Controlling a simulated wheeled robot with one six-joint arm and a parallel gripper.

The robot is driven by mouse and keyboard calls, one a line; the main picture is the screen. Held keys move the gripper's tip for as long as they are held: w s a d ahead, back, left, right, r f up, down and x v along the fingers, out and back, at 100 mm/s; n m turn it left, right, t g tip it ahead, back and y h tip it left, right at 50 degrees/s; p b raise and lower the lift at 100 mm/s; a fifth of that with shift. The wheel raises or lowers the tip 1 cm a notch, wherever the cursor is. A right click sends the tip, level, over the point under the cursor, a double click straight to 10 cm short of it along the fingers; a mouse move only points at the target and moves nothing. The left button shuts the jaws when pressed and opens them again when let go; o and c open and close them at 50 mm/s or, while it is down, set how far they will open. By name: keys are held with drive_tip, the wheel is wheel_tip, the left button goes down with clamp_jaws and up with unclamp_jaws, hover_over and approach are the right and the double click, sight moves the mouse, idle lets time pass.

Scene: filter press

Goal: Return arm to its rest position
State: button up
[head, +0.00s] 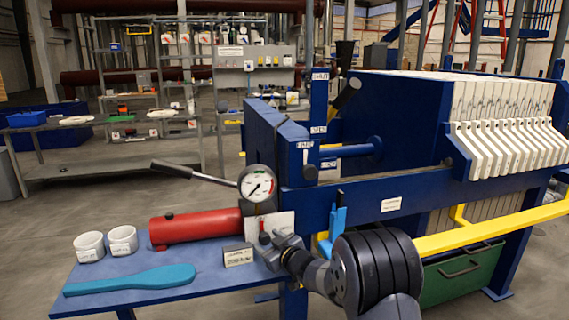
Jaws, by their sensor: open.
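My arm comes in from the bottom centre, and its dark grey end with my gripper (270,246) is in front of the blue bench, by the small lever valve (264,237) on a pale plate. The fingers are small and partly hidden by the wrist; I see nothing held in them. I cannot tell whether the gripper touches the valve. The red pump cylinder (196,228) lies on the bench with a black-gripped handle (172,169) raised to the left. The round pressure gauge (257,183) stands above its right end.
On the blue bench (150,306) are a teal scraper (130,280), two white cups (90,246) and a small labelled block (238,255). The blue filter press (370,204) with white plates and a yellow rail (490,232) fills the right. Shelves stand behind; open floor lies left.

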drive_tip(key=m, duration=0.2)
drive_tip(key=m+t+y+p, duration=0.1)
drive_tip(key=m, duration=0.1)
drive_tip(key=shift+f+y, duration=0.15)
drive_tip(key=shift+y, duration=0.15)
drive_tip(key=shift+d, duration=0.1)
